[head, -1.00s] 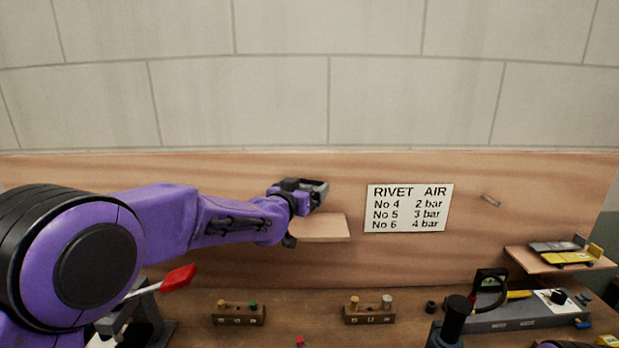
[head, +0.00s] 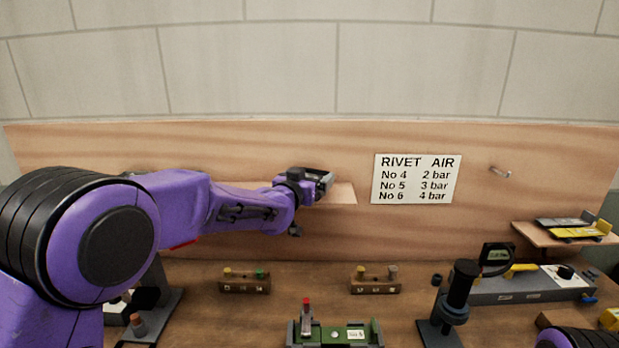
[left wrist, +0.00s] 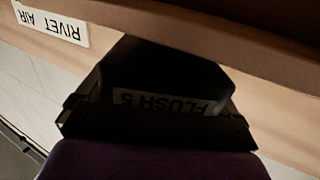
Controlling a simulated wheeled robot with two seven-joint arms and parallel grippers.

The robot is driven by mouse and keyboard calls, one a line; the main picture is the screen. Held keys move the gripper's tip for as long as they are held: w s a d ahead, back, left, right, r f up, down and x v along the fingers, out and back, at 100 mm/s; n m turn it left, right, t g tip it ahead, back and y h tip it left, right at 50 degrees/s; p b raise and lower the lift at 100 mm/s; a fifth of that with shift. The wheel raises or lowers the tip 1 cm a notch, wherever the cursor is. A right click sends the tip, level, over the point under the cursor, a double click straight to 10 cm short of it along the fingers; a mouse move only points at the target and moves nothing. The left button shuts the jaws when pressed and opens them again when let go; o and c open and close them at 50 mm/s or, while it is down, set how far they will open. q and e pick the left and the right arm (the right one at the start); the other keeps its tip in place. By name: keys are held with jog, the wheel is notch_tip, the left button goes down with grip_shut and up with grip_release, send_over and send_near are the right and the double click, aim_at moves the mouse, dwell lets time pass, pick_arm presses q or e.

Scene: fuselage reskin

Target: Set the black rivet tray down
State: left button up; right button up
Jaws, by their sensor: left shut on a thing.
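The black rivet tray (left wrist: 165,72) fills the middle of the left wrist view, with a pale label reading "FLUSH 5" upside down. My left gripper (head: 322,184) is shut on it. In the head view the tray is mostly hidden by the gripper, with a small dark part showing. The gripper is at a small wooden wall shelf (head: 343,195), over its left part. I cannot tell whether the tray touches the shelf. My right gripper is not in view.
A "RIVET AIR" sign (head: 416,180) hangs right of the shelf. Two wooden blocks with rivets (head: 245,285) (head: 375,286) and a green holder (head: 335,335) are on the bench below. A right-hand shelf (head: 560,237) bears a yellow and a grey tray.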

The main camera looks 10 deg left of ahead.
pick_arm(q)
jog(key=shift+w+f, duration=0.35)
jog(key=shift+f, duration=0.05)
jog(key=shift+s+b, duration=0.15)
jog(key=shift+b, duration=0.15)
jog(key=shift+f, duration=0.2)
jog(key=o, duration=1)
jog(key=shift+o, duration=0.2)
jog(key=b+v, duration=0.4)
jog(key=v, duration=0.6)
jog(key=shift+s, duration=0.2)
